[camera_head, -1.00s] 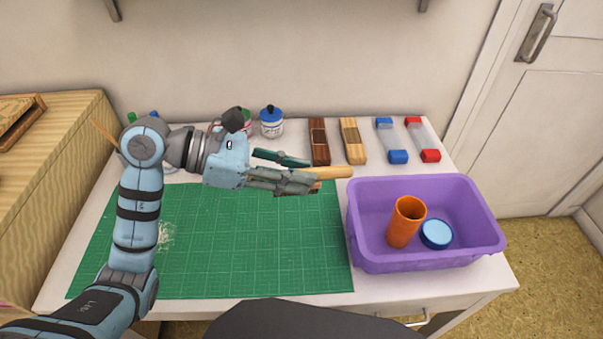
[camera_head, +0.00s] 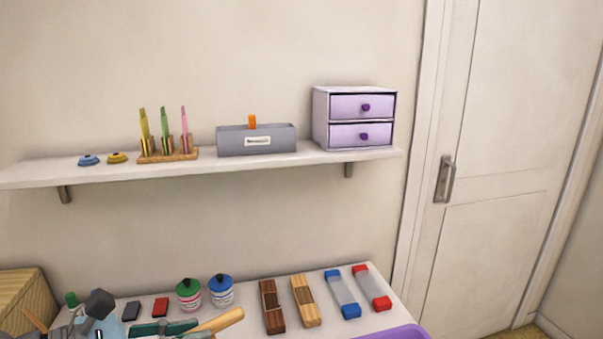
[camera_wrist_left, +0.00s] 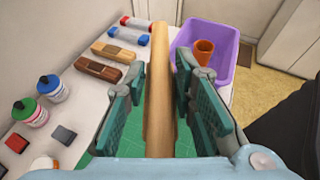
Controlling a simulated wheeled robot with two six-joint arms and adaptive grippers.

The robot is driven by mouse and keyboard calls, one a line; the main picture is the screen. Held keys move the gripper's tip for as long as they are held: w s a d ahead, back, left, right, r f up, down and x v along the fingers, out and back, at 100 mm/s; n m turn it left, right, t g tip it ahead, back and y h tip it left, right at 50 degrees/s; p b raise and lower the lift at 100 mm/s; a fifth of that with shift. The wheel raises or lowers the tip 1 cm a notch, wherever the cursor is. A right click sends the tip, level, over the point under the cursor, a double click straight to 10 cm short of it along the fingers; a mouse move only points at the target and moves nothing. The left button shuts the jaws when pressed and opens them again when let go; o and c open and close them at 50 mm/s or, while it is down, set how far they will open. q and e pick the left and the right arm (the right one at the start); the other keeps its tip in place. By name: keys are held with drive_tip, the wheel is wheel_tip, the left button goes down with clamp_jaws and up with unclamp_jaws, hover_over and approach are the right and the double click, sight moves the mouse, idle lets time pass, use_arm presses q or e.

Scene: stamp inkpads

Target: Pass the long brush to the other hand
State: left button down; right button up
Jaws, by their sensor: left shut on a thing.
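The long brush shows as a pale wooden handle (camera_head: 218,321) at the bottom left of the head view. It also shows in the left wrist view (camera_wrist_left: 159,60), running lengthwise between the fingers and pointing away past them. My left gripper (camera_wrist_left: 158,95) is shut on this handle, above the tabletop. In the head view only the top of the left gripper (camera_head: 166,329) shows at the lower edge. The brush's other end is hidden. My right gripper is in neither view.
A purple bin (camera_wrist_left: 242,57) with an orange cup (camera_wrist_left: 204,52) stands at the right. Green-capped (camera_head: 188,294) and blue-capped bottles (camera_head: 221,291), a black pad (camera_head: 132,311), a red pad (camera_head: 160,308) and wooden blocks (camera_head: 271,306) line the table's back. A shelf (camera_head: 230,164) hangs above.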

use_arm(q)
drive_tip(key=s+f+p, duration=0.2)
drive_tip(key=s+f, duration=0.2)
drive_tip(key=f, duration=0.2)
drive_tip(key=w+d+r+m+g+h, duration=0.1)
drive_tip(key=d+r+m+g, duration=0.2)
drive_tip(key=d, duration=0.4)
drive_tip(key=w+d+r+m+g+h, duration=0.1)
drive_tip(key=w+d+r+m+g, duration=0.1)
drive_tip(key=d+m+g, duration=0.3)
drive_tip(key=shift+d+r+m+g+h, duration=0.35)
drive_tip(key=shift+d+r+g, duration=0.3)
drive_tip(key=shift+d, duration=0.5)
